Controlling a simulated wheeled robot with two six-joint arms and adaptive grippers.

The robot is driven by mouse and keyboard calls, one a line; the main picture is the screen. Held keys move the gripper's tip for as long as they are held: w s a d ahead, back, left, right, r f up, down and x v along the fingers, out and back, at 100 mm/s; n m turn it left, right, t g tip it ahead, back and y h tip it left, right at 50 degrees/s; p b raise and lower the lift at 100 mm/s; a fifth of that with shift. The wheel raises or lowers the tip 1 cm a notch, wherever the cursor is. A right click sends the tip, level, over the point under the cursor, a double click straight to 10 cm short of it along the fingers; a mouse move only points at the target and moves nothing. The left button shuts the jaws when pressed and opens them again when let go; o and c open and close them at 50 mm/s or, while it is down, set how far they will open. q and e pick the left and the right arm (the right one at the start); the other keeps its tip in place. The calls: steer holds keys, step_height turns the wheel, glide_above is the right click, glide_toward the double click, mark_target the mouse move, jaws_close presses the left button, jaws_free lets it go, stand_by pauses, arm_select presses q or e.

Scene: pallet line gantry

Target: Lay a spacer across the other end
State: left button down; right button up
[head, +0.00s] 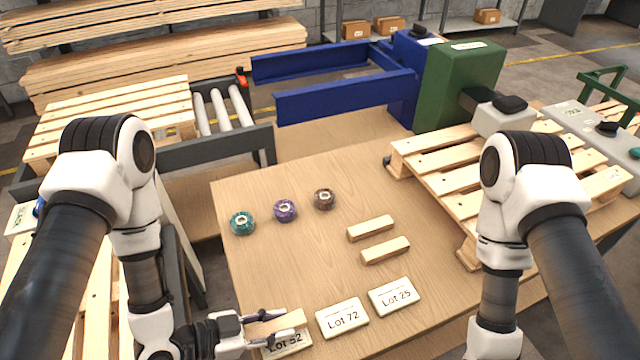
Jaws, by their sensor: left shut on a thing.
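My left gripper (280,326) is at the front edge of the table, shut on a light wooden spacer (262,328). The held spacer is over the Lot 52 card (290,346) and hides part of it; I cannot tell whether they touch. Two more wooden spacers lie roughly parallel on the table, a farther one (370,228) and a nearer one (385,250). My right arm comes down at the right, and its gripper is below the picture.
The Lot 72 card (342,318) and Lot 25 card (392,296) lie on the table (290,255). Teal (242,223), purple (285,210) and brown (324,199) rolls stand behind. A slatted pallet (440,160) occupies the right; a blue-forked green machine (455,85) stands behind.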

arm_select(q)
steer(key=w+a+n+t+y, duration=0.1)
steer(key=w+n+t, duration=0.1)
steer(key=w, duration=0.1)
steer(key=w+a+n+t+y, duration=0.2)
steer(key=w, duration=0.2)
steer(key=w+a+n+t+y, duration=0.1)
steer(key=w+n+t, duration=0.1)
steer(key=w, duration=0.1)
steer(key=shift+w+a+r+n+y, duration=0.2)
steer(key=shift+a+r+n+y, duration=0.1)
steer(key=shift+y, duration=0.1)
steer(key=w+a+n+y, duration=0.1)
steer(key=a+n+y, duration=0.1)
steer(key=w+a+r+n+t+y, duration=0.1)
steer(key=a+n+y, duration=0.1)
steer(key=w+a+r+n+t+y, duration=0.1)
steer(key=w+a+n+y, duration=0.1)
steer(key=y, duration=0.1)
steer(key=shift+a+r, duration=0.15)
steer(key=shift+a, duration=0.1)
steer(key=shift+a+n, duration=0.15)
steer(key=shift+n, duration=0.15)
